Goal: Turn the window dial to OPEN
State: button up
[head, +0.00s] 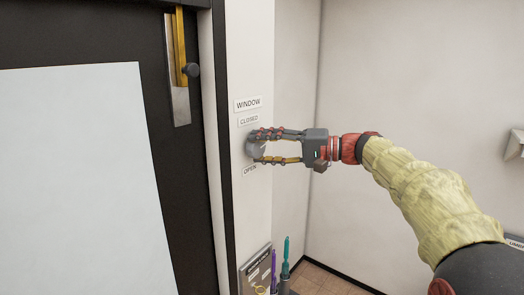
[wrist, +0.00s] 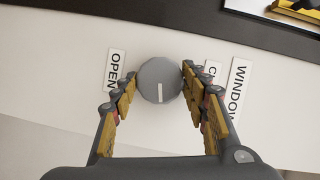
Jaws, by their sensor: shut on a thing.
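The window dial (head: 250,149) is a round grey knob on the white wall strip beside the dark door frame. In the wrist view the dial (wrist: 158,76) shows a white mark pointing to the bottom of the picture, roughly midway between the OPEN label (wrist: 115,70) at left and the partly hidden CLOSED label (wrist: 211,72) at right. My gripper (head: 256,146) reaches in from the right and is shut on the dial, one finger on each side. In the head view, the CLOSED label (head: 249,121) is above the dial and the OPEN label (head: 250,170) below.
The WINDOW label (head: 248,104) is above the CLOSED label. A dark panel with a large white sheet (head: 85,180) and a brass slide with a knob (head: 192,70) is at left. Pens (head: 286,250) stand below the dial.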

jog(key=m, duration=0.1)
jog(key=m+y, duration=0.1)
jog(key=m+b, duration=0.1)
jog(key=m, duration=0.1)
jog(key=shift+f+t+y, duration=0.25)
jog(key=shift+t+y, duration=0.05)
jog(key=m+t, duration=0.1)
jog(key=m, duration=0.2)
jog(key=m+y+b, duration=0.1)
jog(key=m, duration=0.2)
jog(key=shift+f+t, duration=0.1)
jog(key=shift+t, duration=0.3)
jog(key=m+t, duration=0.1)
jog(key=m, duration=0.2)
jog(key=m+t, duration=0.2)
jog(key=m, duration=0.2)
jog(key=shift+s+a+f, duration=0.1)
jog(key=shift+s+a, duration=0.05)
jog(key=shift+m+t+h, duration=0.2)
jog(key=shift+m+t, duration=0.6)
jog(key=shift+m, duration=0.7)
jog(key=shift+m+t+h, duration=0.2)
jog(key=shift+m+t, duration=0.6)
jog(key=shift+m, duration=0.7)
jog(key=shift+f+m, duration=0.1)
jog(key=shift+m, duration=0.2)
jog(key=o, duration=1.1)
jog(key=shift+o, duration=0.2)
